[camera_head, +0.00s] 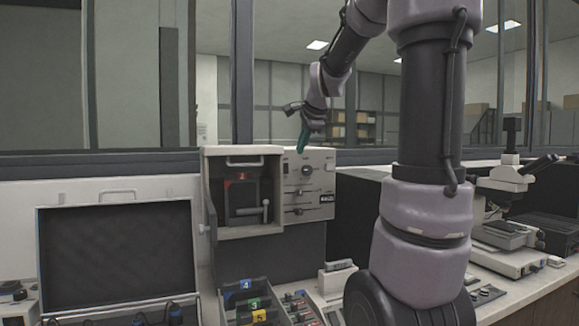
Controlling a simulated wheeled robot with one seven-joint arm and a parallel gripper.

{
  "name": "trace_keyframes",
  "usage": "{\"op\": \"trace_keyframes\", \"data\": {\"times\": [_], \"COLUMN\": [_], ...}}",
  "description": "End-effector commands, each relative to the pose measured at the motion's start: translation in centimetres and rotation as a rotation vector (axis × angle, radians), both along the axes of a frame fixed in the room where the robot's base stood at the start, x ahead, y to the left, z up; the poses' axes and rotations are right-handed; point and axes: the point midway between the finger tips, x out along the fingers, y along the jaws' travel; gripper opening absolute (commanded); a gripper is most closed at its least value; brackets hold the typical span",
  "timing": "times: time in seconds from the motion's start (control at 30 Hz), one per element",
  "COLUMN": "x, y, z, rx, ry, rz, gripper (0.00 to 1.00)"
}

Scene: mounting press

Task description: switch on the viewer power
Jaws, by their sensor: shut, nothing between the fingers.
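My gripper (302,149) is shut and empty, pointing down at the top edge of a cream control panel (318,203). Its teal fingers overlap the panel's upper left in the picture; I cannot tell whether they touch it. The panel carries a dark rocker-like part, a round black knob (307,170), sliders and a small black display (327,199). A wide dark panel in a pale frame (115,257) stands at left. I cannot tell which is the viewer, or make out its power switch.
Numbered compartments (252,302) and a box with coloured controls (300,308) sit on the bench below the press. A microscope (512,185) stands at right beyond my column. A window frame runs behind the bench. The air above the left panel is free.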

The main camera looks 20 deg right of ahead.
Motion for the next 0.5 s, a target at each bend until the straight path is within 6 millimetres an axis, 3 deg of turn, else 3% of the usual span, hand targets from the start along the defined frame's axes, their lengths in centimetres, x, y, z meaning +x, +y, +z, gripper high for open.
{"op": "trace_keyframes", "data": {"times": [0.17, 0.5], "x": [0.8, 5.5], "y": [0.0, 0.0], "z": [-0.9, -6.0], "rx": [0.001, 0.001], "ry": [0.003, 0.005], "rz": [0.000, 0.000], "gripper": [0.00, 0.00]}}
